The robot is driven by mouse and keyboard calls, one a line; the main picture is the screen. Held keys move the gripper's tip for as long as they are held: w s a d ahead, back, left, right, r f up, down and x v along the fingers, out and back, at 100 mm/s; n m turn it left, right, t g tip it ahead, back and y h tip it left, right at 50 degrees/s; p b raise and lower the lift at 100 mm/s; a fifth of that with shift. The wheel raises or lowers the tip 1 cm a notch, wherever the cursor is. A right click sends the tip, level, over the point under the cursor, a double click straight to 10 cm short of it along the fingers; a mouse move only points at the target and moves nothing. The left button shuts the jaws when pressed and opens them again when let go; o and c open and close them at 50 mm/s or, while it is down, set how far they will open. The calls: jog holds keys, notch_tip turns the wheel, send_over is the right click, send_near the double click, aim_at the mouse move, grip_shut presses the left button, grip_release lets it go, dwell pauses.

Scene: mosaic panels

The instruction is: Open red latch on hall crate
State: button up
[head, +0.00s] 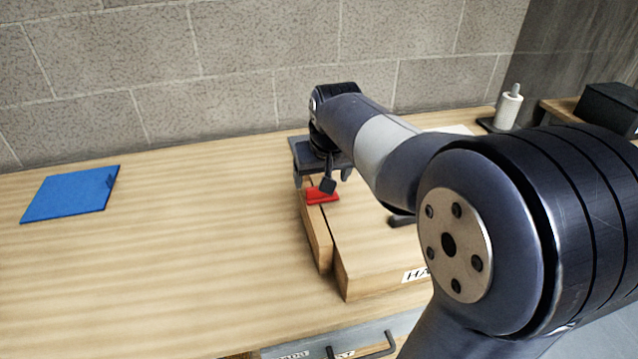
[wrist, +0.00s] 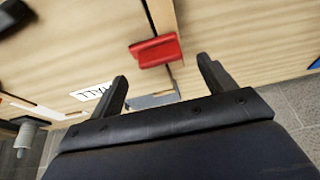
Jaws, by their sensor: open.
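The hall crate (head: 385,262) is a pale wooden box on the wooden counter, with a partly hidden label beginning "HA". The latch also shows in the wrist view (wrist: 156,50), just beyond the fingertips. My gripper (head: 322,174) is above the latch, near the crate's far end. In the wrist view its fingers (wrist: 161,70) are spread apart with nothing between them. My arm hides much of the crate's right side.
A blue square mat (head: 70,195) lies at the left of the counter. A white roll on a stand (head: 508,107) and a black box (head: 610,105) are at the back right. A drawer handle (head: 365,347) shows at the front edge. The counter's left-middle is clear.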

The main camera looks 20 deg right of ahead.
aim_at(320, 198)
jog(key=shift+x, duration=2.2)
jog(key=c, duration=1)
